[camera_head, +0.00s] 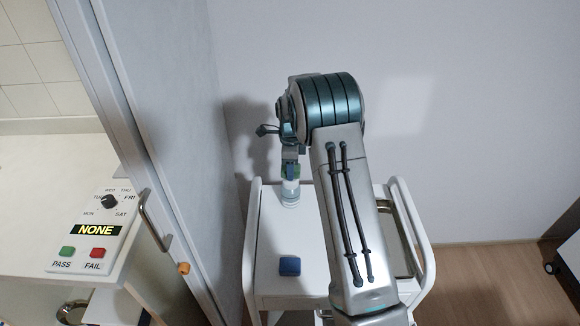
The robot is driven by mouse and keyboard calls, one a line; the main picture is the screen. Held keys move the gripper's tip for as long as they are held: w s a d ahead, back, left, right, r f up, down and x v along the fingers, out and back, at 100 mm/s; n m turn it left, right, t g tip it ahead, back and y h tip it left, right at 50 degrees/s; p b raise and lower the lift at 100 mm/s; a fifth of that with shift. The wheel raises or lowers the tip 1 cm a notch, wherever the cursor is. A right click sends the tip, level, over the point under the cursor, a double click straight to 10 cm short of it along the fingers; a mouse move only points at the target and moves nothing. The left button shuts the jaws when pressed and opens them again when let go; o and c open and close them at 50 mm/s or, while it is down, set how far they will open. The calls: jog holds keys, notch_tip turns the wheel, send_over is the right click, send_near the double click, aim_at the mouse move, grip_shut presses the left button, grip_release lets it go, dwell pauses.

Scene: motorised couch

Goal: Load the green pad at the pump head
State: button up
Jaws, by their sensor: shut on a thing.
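My gripper (291,160) points down over the cart and is shut on a small green pad (291,171), which is partly hidden by the fingers. Right below the pad, a clear and whitish bottle (290,193) stands upright on the white cart top (268,230), near its back left. This bottle seems to be the pump; its head is hidden behind the pad and fingers. The pad overlaps the bottle's top in this view, and I cannot tell whether they touch.
White rails (249,245) edge the cart. A grey door panel (170,130) with a handle (154,222) stands at left.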

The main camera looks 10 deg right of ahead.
jog(key=shift+f+b, duration=0.45)
jog(key=shift+f, duration=0.2)
dwell(1.5)
jog(key=shift+r+p, duration=2.05)
jog(key=shift+r, duration=1.55)
